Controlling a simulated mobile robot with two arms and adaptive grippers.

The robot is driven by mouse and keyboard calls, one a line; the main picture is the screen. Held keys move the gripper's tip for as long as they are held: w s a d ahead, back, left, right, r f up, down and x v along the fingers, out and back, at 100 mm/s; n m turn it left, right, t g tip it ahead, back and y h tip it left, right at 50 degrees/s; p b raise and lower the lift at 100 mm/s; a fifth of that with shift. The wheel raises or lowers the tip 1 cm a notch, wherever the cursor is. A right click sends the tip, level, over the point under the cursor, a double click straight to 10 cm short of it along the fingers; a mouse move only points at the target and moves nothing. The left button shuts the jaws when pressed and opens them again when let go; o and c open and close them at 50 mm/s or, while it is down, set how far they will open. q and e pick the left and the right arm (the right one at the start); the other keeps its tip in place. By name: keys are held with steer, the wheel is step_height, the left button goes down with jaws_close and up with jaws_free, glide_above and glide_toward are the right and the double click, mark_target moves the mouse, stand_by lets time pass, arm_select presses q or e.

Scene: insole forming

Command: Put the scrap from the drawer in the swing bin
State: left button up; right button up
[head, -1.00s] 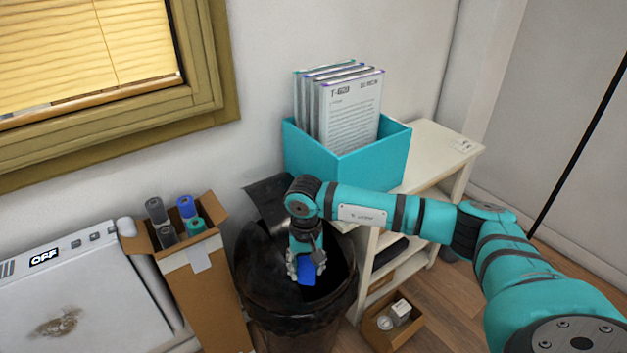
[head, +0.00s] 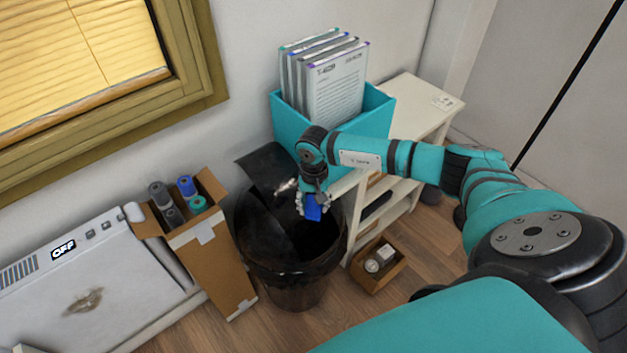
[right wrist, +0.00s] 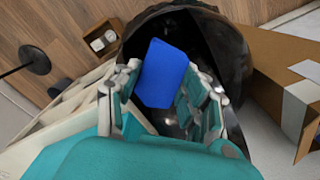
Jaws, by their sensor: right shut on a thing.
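A blue piece of scrap (head: 313,213) is in my right gripper (head: 308,208), which points down at the right part of the bin's mouth. In the right wrist view the blue scrap (right wrist: 161,73) sits between the two fingers of the right gripper (right wrist: 160,90), with the dark bin opening behind it. The black swing bin (head: 290,283) stands on the floor, its lid (head: 270,170) tipped up at the back. The bin also shows in the right wrist view (right wrist: 228,50). My left gripper and the drawer are not in view.
A cardboard box with rolls (head: 215,262) stands left of the bin, beside a machine reading OFF (head: 40,290). A white shelf (head: 425,110) with a teal file box (head: 365,125) stands at the right. A small open box (head: 378,268) lies on the floor.

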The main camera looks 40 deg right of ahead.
step_height(320, 180, down, 16)
steer(key=b, duration=1.2)
steer(key=shift+f, duration=0.2)
steer(key=o, duration=0.8)
steer(key=shift+o, duration=0.2)
steer(key=shift+r, duration=0.1)
step_height(320, 180, up, 12)
steer(key=shift+f, duration=0.1)
